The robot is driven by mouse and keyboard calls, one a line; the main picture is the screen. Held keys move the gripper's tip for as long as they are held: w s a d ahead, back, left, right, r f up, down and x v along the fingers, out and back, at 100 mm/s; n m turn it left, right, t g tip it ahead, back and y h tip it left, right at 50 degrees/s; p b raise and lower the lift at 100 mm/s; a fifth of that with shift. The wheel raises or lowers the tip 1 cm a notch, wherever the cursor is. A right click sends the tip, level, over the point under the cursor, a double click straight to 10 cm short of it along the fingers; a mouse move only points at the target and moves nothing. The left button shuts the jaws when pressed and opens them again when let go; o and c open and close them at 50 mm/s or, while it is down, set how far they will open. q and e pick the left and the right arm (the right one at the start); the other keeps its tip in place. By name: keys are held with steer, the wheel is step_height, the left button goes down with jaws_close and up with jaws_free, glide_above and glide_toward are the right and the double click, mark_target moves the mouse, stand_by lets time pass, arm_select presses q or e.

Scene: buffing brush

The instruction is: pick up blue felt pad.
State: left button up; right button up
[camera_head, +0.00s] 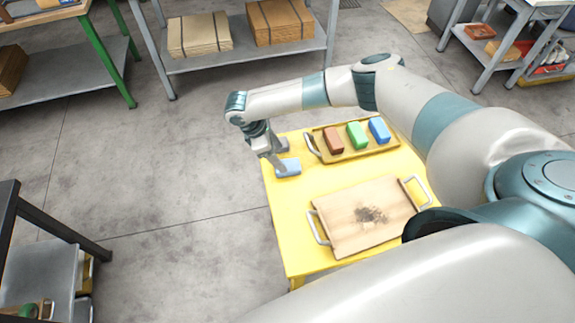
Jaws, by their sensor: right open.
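The blue felt pad (290,167) looks like the small light-blue block at the far left corner of the yellow table. My right gripper (280,158) is open and points down right at the pad, and its near finger overlaps the pad's left side in the picture. I cannot tell whether the fingers touch the pad. My left gripper is out of view.
A tray (314,146) at the table's back holds a brown block (334,140), a green block (357,135) and a blue block (380,130). A handled wooden board (345,235) with a dark smudge lies in front. Shelves (240,62) stand behind.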

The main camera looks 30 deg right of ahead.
mark_target(287, 165)
steer(key=shift+f, duration=0.2)
steer(key=shift+s+d+f+p, duration=0.3)
steer(key=shift+f+p, duration=0.15)
steer(key=shift+p, duration=0.15)
steer(key=p+x, duration=0.1)
steer(key=x, duration=0.2)
steer(key=shift+s+a, duration=0.1)
steer(key=shift+s, duration=0.05)
steer(key=shift+f, duration=0.5)
steer(key=c, duration=1.1)
